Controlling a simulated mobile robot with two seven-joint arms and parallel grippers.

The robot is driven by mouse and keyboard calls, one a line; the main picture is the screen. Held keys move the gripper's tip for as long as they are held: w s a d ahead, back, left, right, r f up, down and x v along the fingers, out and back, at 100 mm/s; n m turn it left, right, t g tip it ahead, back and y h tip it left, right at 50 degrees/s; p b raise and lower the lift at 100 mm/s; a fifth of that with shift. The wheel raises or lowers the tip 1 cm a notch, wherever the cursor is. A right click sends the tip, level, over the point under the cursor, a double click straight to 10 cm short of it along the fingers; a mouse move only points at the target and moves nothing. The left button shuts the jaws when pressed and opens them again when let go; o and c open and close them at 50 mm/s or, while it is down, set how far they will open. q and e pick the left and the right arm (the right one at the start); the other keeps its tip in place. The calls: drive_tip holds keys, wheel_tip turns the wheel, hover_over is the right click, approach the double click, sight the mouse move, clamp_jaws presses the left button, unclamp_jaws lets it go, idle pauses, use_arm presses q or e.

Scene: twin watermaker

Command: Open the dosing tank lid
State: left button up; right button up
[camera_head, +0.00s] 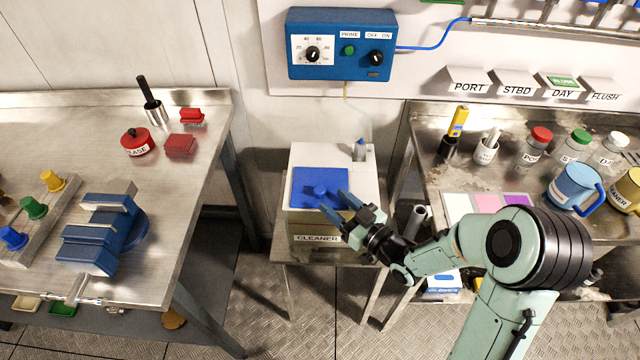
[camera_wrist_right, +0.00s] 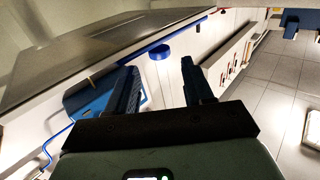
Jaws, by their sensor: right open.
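The dosing tank (camera_head: 333,222) is a pale box with a CLEANER label, standing on a small metal stand in the head view. Its blue lid (camera_head: 305,178) lies flat on top and looks shut. A round blue knob (camera_head: 319,191) stands on the lid. My right gripper (camera_head: 338,206) is open and empty at the lid's front right corner, its fingers pointing toward the knob. Whether a finger touches the lid I cannot tell. The right wrist view shows both blue fingers (camera_wrist_right: 158,88) apart, with a round blue piece beyond them that I cannot identify surely. My left gripper is not in view.
A grey nozzle (camera_head: 360,151) rises at the tank's back right. A blue control box (camera_head: 342,45) hangs on the wall above. The left bench (camera_head: 100,108) and the right bench (camera_head: 425,125), with bottles and mugs, flank the tank.

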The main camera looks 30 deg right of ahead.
sight(324, 192)
drive_tip(key=x, duration=0.6)
drive_tip(key=shift+w, duration=0.2)
drive_tip(key=shift+c, duration=0.3)
clamp_jaws()
